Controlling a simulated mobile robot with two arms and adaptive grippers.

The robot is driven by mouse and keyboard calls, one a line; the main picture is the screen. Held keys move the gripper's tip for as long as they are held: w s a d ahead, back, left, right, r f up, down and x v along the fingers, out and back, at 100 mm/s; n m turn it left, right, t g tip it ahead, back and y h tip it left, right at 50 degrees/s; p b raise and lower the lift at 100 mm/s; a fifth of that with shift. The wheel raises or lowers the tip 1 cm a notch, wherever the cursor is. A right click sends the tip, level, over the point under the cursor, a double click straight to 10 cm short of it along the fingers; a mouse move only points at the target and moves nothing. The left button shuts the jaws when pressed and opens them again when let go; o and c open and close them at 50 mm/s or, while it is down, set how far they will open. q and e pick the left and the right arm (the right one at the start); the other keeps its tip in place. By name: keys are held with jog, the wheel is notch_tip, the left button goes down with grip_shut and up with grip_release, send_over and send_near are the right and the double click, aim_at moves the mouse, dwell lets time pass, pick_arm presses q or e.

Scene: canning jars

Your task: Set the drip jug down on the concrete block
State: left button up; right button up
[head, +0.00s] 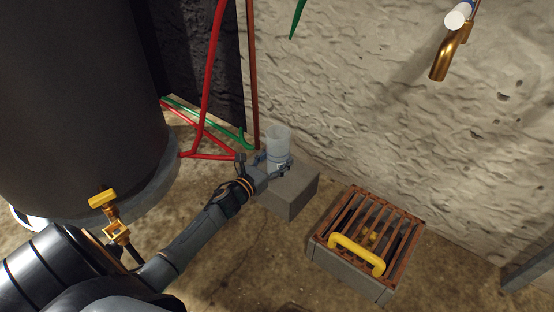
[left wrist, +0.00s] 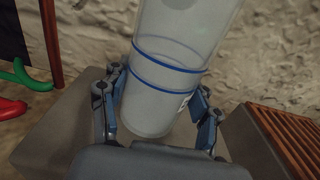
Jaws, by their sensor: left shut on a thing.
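The drip jug (head: 278,138) is a translucent whitish container with blue bands, upright in the head view at the wall. It also shows in the left wrist view (left wrist: 172,85), tilted in that picture. My left gripper (head: 273,166) is shut on the jug, with one finger on either side of its lower part. The grey concrete block (head: 292,199) is directly below the jug and gripper; its edges show in the left wrist view (left wrist: 50,135). I cannot tell whether the jug's base touches the block. My right gripper is out of view.
A brick-red slatted grate box (head: 370,240) with a yellow handle (head: 357,254) stands right of the block. Red pipes (head: 208,80) and a green pipe (head: 215,120) run behind left. A large dark tank (head: 75,90) fills the left; a brass spout (head: 447,55) hangs upper right.

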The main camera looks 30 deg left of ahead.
pick_arm(q)
jog(key=o, duration=1.4)
jog(key=shift+s+r+p, duration=0.15)
jog(key=shift+p, duration=0.2)
jog(key=s, duration=0.4)
jog(key=s+p, duration=0.1)
jog(key=s, duration=0.2)
jog(key=s+a+p, duration=0.1)
jog(key=s, duration=0.3)
jog(key=shift+s, duration=0.35)
jog(key=shift+r, duration=0.1)
